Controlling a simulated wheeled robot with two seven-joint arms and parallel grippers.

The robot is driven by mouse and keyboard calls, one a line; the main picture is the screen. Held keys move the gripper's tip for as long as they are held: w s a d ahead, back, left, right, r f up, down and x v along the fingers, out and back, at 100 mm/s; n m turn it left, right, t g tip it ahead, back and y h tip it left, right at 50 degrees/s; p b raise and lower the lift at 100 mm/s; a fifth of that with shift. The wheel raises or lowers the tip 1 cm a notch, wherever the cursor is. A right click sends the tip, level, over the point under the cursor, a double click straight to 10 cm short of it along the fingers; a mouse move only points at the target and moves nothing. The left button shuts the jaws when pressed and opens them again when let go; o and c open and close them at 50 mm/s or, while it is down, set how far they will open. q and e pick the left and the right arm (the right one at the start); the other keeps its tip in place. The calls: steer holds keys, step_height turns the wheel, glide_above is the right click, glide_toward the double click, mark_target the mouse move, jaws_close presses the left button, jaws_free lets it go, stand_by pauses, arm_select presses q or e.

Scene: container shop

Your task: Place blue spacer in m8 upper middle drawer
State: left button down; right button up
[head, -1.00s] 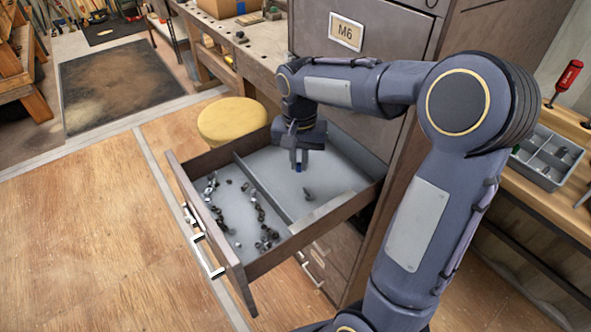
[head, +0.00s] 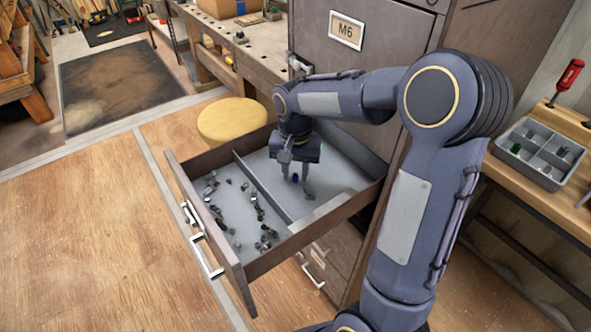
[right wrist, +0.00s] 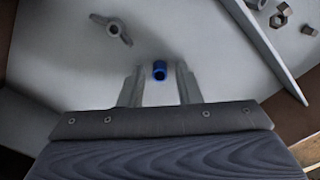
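The blue spacer (head: 295,178) is in the open drawer (head: 263,267), over the wide back compartment. In the right wrist view the blue spacer (right wrist: 159,70) sits between and just beyond the two fingertips, with a gap on each side. My right gripper (head: 294,170) points down into this compartment, with its fingers spread (right wrist: 159,80). The spacer seems to stand on the grey floor. A dark wing nut (head: 308,194) lies beside it, also in the right wrist view (right wrist: 111,29). My left gripper is not in view.
The narrow front compartment holds several loose nuts, behind a divider (head: 262,190). The cabinet front above the drawer bears an M6 label (head: 346,30). A yellow stool (head: 230,121) stands behind the drawer. A grey divided tray (head: 541,152) sits on the right bench.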

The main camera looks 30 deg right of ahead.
mark_target(296, 181)
steer(key=shift+r, duration=0.2)
step_height(296, 181, up, 12)
steer(key=p, duration=0.2)
steer(key=s+a+f+n+t+y, duration=0.2)
steer(key=s+a+n, duration=0.1)
steer(key=s, duration=0.7)
steer(key=s+a+f+n+t+y, duration=0.1)
steer(key=s+a, duration=0.4)
steer(key=s, duration=0.6)
steer(key=f+n+t, duration=0.1)
steer(key=n+t, duration=0.1)
steer(key=shift+a+f+n+t+y, duration=0.25)
steer(key=shift+f+n+t+y, duration=0.05)
steer(key=shift+f+y, duration=0.1)
steer(key=shift+r, duration=0.1)
